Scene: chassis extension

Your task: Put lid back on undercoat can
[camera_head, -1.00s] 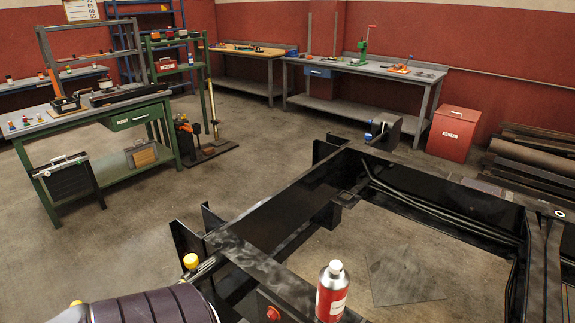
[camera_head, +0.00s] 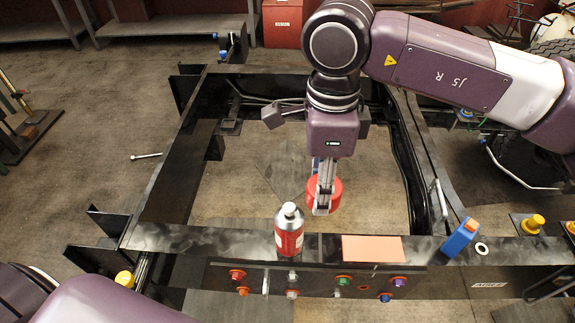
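The undercoat can (camera_head: 289,236), red with a white top and nozzle, stands upright on the near black chassis beam. A round red lid (camera_head: 335,194) is at the fingertips of my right gripper (camera_head: 323,198), up and to the right of the can in the picture. The gripper looks shut on the lid, with a finger across its front; part of the lid is hidden. The lid is apart from the can. My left arm shows at the bottom left, but its gripper is out of view.
An orange-pink pad (camera_head: 372,249) lies on the beam right of the can, and a blue block-shaped item (camera_head: 460,238) farther right. Coloured knobs (camera_head: 344,281) line the beam's front. A wrench (camera_head: 146,156) lies on the floor at left. The frame's inside is open.

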